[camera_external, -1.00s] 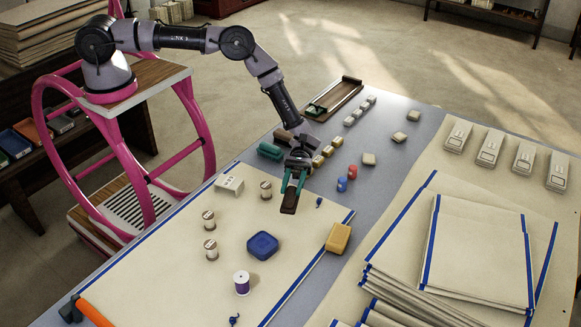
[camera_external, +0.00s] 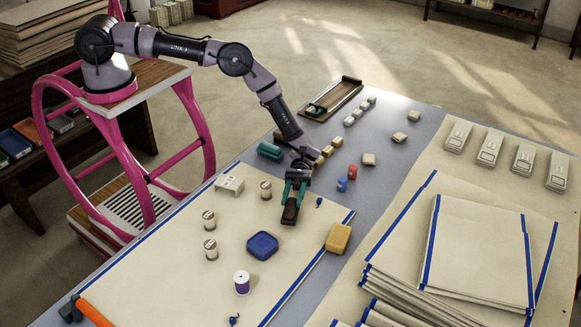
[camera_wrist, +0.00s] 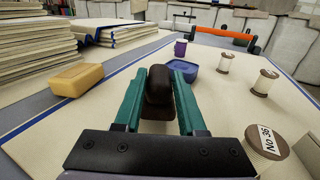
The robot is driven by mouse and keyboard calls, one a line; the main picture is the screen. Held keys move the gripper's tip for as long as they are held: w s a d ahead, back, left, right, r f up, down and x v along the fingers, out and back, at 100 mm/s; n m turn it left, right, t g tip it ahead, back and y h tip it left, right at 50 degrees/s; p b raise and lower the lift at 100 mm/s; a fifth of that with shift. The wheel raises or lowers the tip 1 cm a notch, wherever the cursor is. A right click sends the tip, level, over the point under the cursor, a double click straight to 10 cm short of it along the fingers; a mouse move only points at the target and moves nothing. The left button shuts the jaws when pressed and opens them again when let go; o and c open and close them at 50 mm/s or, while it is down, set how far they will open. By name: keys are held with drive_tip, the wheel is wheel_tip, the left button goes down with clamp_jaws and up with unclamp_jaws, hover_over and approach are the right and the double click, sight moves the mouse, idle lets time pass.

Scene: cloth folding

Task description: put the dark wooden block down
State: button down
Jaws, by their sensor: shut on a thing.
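The dark wooden block (camera_external: 289,214) is between the green fingers of my gripper (camera_external: 295,190), over the cream cloth (camera_external: 215,270) with blue edges. In the wrist view the block (camera_wrist: 159,88) sits between the two fingertips, and my gripper (camera_wrist: 160,100) is shut on it. The block is low over the cloth, near the cloth's right-hand blue edge. I cannot tell whether its underside touches the cloth. My fingers hide part of its sides.
A yellow block (camera_external: 338,238) lies to the right, and a blue container (camera_external: 263,245) lies in front. Red and blue pieces (camera_external: 342,184) lie at right. Bare cloth surrounds the block.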

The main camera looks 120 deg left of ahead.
drive_tip(key=shift+c, duration=2.4)
unclamp_jaws()
drive_tip(key=shift+s+d+f, duration=0.2)
drive_tip(key=shift+f, duration=0.1)
